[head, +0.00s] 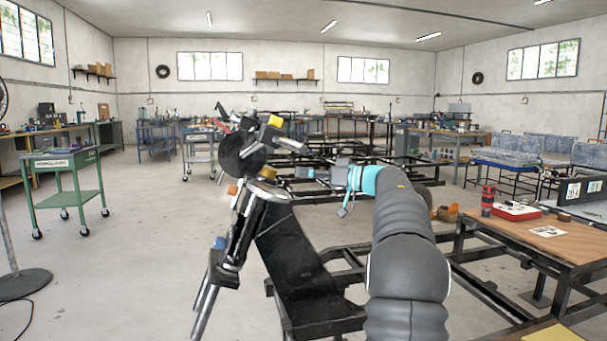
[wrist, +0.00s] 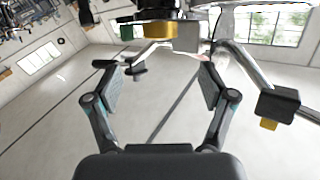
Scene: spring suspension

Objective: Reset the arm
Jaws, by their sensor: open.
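My arm reaches forward in the head view, and its gripper (head: 318,172) is to the right of the suspension assembly's upper end. The assembly (head: 243,225) stands tilted, with a dark disc, metal tubes and orange, yellow and blue fittings. In the wrist view my gripper (wrist: 160,86) is open, its two fingers apart with only floor showing between them. Metal tubes (wrist: 232,58) and a yellow part (wrist: 158,30) of the assembly show beyond and above the fingers. I cannot tell the exact gap between the fingers and the tubes.
A black steel frame (head: 305,262) supports the assembly. A wooden-topped bench (head: 555,236) with a red case (head: 516,211) and a red bottle stands on the right. A green cart (head: 62,170) stands on the left. Open floor (head: 125,265) lies to the left.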

